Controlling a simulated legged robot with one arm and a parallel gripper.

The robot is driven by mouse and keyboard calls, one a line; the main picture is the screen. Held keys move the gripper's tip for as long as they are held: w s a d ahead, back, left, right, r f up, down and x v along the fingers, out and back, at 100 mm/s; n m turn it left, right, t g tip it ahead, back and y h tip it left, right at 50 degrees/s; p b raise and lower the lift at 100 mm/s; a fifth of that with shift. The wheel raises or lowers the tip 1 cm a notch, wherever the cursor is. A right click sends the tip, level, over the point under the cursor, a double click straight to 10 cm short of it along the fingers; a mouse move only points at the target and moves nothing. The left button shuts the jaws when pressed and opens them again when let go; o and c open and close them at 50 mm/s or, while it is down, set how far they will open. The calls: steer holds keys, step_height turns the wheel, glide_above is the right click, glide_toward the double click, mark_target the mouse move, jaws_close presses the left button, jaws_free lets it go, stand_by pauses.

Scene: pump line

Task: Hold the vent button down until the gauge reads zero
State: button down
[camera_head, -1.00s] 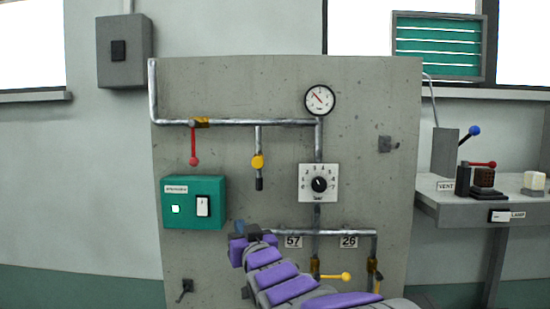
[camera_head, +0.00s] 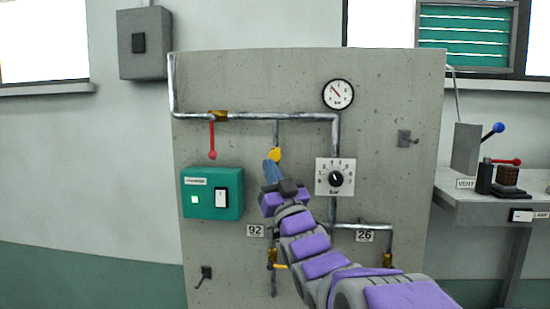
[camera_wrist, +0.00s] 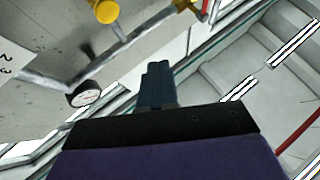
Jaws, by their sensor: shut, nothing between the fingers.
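The round gauge (camera_head: 338,94) is at the upper right of the grey panel, its red needle pointing up and left; its figures are too small to read. It also shows in the wrist view (camera_wrist: 84,94). A yellow round knob (camera_head: 275,154) hangs on a short pipe below the upper line; I cannot tell whether it is the vent button. It shows in the wrist view (camera_wrist: 105,11), apart from the fingertips. My gripper (camera_head: 272,172) is shut and empty, its blue fingers just below the knob in the head view. A VENT label (camera_head: 466,184) is on the side table.
The panel (camera_head: 400,200) bears a red lever (camera_head: 212,140), a green switch box (camera_head: 212,193) with a lit lamp, a white dial (camera_head: 335,177) and lower pipes. The side table (camera_head: 470,202) holds a blue-tipped lever (camera_head: 493,131) and a red-handled device (camera_head: 506,176).

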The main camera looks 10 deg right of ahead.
mark_target(277, 161)
steer(key=shift+w+d+p, duration=0.45)
steer(key=shift+w+p, duration=0.1)
steer(key=shift+w, duration=0.85)
steer(key=shift+w+d+p, duration=0.5)
steer(key=shift+w+p, duration=0.1)
steer(key=shift+w, duration=0.75)
steer(key=shift+w+d+p, duration=0.45)
steer(key=shift+w+p, duration=0.1)
steer(key=shift+w, duration=0.85)
steer(key=shift+w, duration=0.15)
steer(key=shift+w+d, duration=0.15)
steer(key=shift+w, duration=0.1)
steer(key=shift+w+d, duration=0.15)
steer(key=shift+w, duration=0.3)
steer(key=shift+s, duration=0.15)
stand_by(2.4)
steer(key=shift+s+a+b, duration=0.25)
steer(key=shift+s+b, duration=0.1)
steer(key=shift+s, duration=0.4)
